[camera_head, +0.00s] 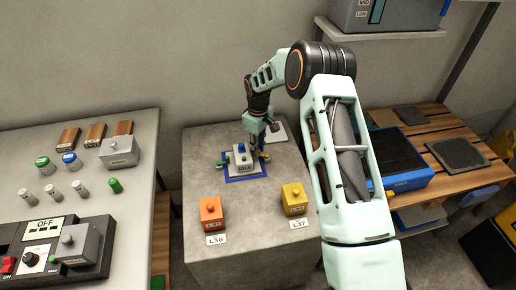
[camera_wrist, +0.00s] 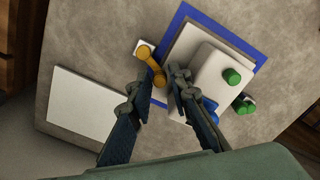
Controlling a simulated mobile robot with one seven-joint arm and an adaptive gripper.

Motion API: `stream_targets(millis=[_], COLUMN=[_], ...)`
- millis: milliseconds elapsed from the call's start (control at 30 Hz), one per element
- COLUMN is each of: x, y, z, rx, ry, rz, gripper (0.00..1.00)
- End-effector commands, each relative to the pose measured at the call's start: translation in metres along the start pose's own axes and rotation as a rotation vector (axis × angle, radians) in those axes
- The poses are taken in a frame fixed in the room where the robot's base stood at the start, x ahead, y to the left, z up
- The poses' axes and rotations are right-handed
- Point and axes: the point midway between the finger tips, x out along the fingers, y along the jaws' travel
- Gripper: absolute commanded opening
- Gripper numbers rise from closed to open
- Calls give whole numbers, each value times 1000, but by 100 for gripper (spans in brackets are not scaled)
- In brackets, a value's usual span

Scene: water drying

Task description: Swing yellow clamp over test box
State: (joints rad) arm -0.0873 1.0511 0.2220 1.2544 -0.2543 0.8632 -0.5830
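In the head view my gripper (camera_head: 257,145) partly hides this area.
A green clamp (camera_head: 221,163) is on the box's other side. Orange (camera_head: 211,214) and yellow (camera_head: 294,198) button boxes stand at the stand's front. A white plate (camera_wrist: 85,103) lies near my gripper. The left table (camera_head: 120,185) holds several weights and a control panel.

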Motion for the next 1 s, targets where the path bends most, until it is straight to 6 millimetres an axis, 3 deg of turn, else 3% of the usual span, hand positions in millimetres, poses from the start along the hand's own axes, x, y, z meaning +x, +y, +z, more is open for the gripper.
stream_targets(millis=[200, 367, 600, 1000], x=[0, 0, 0, 0], y=[0, 0, 0, -11], z=[0, 0, 0, 7], rx=[0, 0, -15, -373], ry=[0, 0, 0, 1], rz=[0, 0, 0, 0], gripper=[17, 0, 0, 0])
